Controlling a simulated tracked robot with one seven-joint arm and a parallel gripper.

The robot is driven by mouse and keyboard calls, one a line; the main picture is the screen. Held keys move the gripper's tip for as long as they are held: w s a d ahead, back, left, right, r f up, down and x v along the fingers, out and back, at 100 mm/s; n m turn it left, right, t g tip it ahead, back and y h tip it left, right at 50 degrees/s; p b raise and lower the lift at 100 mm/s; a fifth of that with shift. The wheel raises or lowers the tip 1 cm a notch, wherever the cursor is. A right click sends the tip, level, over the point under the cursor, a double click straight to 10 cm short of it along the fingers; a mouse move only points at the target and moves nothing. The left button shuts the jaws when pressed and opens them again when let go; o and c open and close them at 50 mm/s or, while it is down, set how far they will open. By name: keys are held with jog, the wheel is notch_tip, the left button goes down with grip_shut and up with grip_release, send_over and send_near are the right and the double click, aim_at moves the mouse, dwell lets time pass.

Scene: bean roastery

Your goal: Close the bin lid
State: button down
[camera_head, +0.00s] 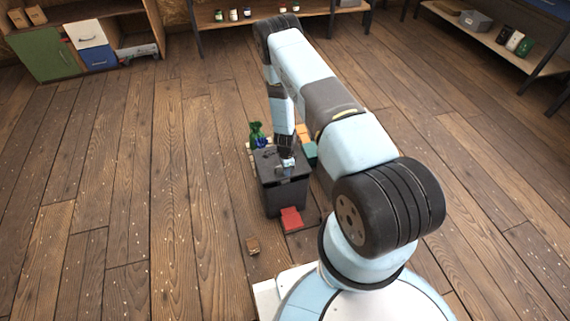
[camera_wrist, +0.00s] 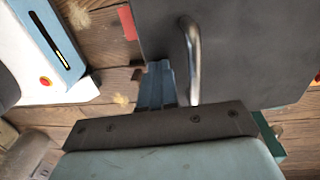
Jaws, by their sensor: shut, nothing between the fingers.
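The dark grey bin (camera_head: 283,200) stands on the floor in the middle of the head view. Its dark lid (camera_head: 265,159) lies over the top and looks about level; I cannot tell whether a gap remains at the rim. In the wrist view the lid (camera_wrist: 250,50) fills the upper right, with a curved metal handle (camera_wrist: 193,60) on it. My gripper (camera_head: 285,158) points down at the lid beside the handle. Its closed fingers (camera_wrist: 157,84) are empty, just left of the handle in the wrist view; I cannot tell whether they touch it.
A red pedal (camera_head: 291,219) sticks out at the bin's foot. Green and blue items (camera_head: 258,136) stand behind the bin, and orange and teal blocks (camera_head: 306,142) beside it. The floor to the left is clear.

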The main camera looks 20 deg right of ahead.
jog(key=shift+s+a+f, duration=0.1)
jog(key=shift+s+f, duration=0.15)
jog(key=shift+f, duration=0.55)
jog(key=shift+r, duration=0.1)
